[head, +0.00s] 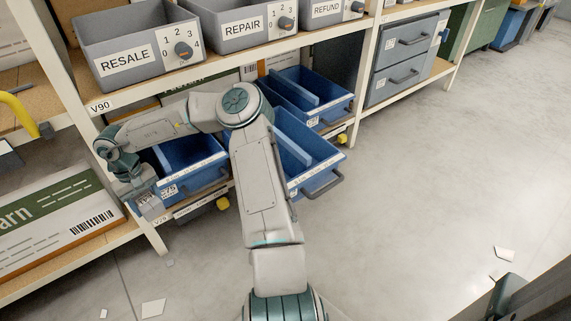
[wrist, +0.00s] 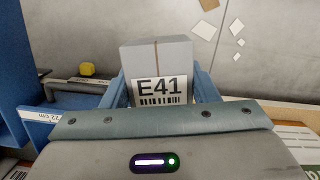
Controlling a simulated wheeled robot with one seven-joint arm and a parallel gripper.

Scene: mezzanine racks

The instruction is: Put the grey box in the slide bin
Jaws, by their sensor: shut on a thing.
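A grey box (wrist: 155,55) with an E41 label fills the top middle of the wrist view, between the two blue fingers of my gripper (wrist: 160,92). My gripper is shut on it. In the head view my gripper (head: 140,193) is at the left, low by the shelf front, and the grey box (head: 151,208) shows small below it. The blue bins stand on the lower shelf: one (head: 190,177) just right of my gripper, a longer one (head: 318,178) with a handle sticking out over the aisle, and another (head: 325,107) behind. Which is the slide bin, I cannot tell.
Grey bins marked RESALE (head: 125,62), REPAIR (head: 242,27) and REFUND (head: 326,12) stand on the shelf above. A large printed carton (head: 62,222) lies lower left. Grey drawers (head: 398,66) stand further back. The floor (head: 430,180) to the right is mostly clear, with paper scraps.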

